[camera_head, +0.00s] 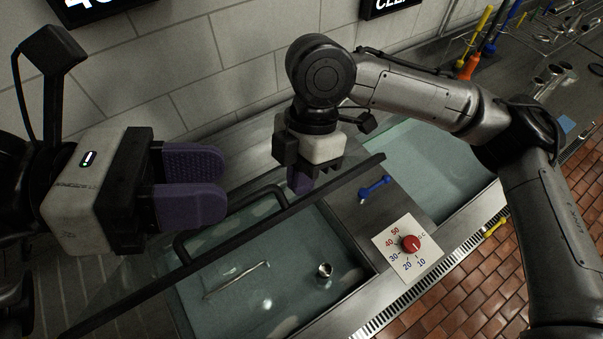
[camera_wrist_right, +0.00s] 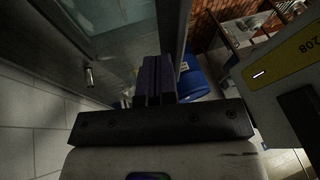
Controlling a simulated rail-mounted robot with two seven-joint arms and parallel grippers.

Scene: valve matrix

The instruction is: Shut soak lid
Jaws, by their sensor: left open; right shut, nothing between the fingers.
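The soak lid is a clear pane with a long dark edge bar (camera_head: 330,186) and a dark handle (camera_head: 262,194). It stands partly raised over the soak basin (camera_head: 345,298), which holds water, a thin metal rod and a small metal cup. My left gripper (camera_head: 192,187) is open, its purple fingers empty, left of the handle; I cannot tell if it touches the lid. My right gripper (camera_head: 301,182) is shut and empty, close to the edge bar near its upper right end. Its shut fingers also show in the right wrist view (camera_wrist_right: 154,75); contact with the lid is unclear.
A red dial (camera_head: 411,243) on a numbered plate and a blue valve handle (camera_head: 375,188) sit right of the soak basin. A second water basin (camera_head: 425,165) lies beyond, partly behind my right arm. A tiled wall (camera_head: 200,60) stands behind. A blue barrel (camera_wrist_right: 194,80) shows in the right wrist view.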

